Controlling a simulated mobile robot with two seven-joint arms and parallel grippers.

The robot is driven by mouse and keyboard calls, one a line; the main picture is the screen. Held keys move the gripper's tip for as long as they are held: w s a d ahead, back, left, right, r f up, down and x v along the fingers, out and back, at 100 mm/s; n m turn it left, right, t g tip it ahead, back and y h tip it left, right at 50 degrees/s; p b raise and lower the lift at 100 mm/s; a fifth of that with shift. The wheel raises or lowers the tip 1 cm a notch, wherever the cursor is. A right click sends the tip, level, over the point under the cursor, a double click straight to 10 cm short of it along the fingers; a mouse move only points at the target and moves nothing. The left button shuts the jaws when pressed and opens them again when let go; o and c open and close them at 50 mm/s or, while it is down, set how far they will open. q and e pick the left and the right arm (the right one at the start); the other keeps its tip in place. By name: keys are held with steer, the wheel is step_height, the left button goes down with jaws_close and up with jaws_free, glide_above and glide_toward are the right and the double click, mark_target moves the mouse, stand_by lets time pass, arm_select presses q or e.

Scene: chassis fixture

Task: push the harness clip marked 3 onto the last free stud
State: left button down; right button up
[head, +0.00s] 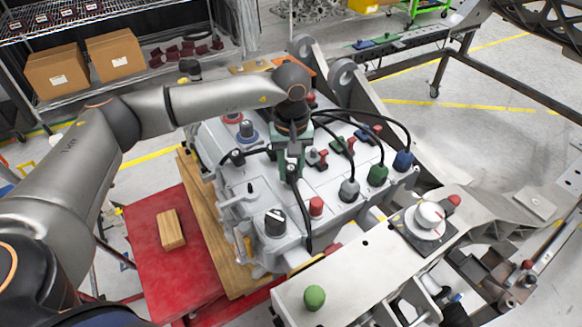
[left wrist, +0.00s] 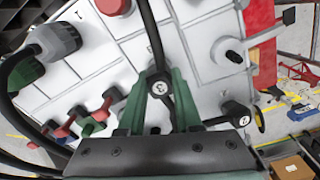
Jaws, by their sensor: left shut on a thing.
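My left gripper (head: 291,160) is shut on the clip marked 3, a small black round-headed piece with a black cable. In the left wrist view the clip (left wrist: 160,88) sits between the green fingers (left wrist: 160,105), its number facing the camera. It is over the white chassis face (left wrist: 195,45); whether it touches a stud below is hidden. A clip marked 2 (left wrist: 238,113) is on the chassis beside the gripper; in the head view this clip (head: 237,157) is at the left. A dark peg on a grey base (head: 251,188) stands near it, seemingly bare. My right gripper is not in view.
Cables run from the grey (head: 349,190), green (head: 378,175) and blue (head: 403,161) connectors past the gripper. Red and green switches (head: 318,158), a red button (head: 316,205) and a black knob (head: 275,222) rise nearby. A wooden block (head: 171,229) lies on the red table (head: 145,275).

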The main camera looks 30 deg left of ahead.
arm_select(q)
steer(key=shift+f+b, duration=0.5)
steer(key=shift+f, duration=0.1)
stand_by(0.3)
steer(key=c, duration=0.5)
jaws_free()
steer(key=shift+r, duration=0.1)
steer(key=shift+r+p, duration=1.95)
steer(key=shift+r, duration=1.1)
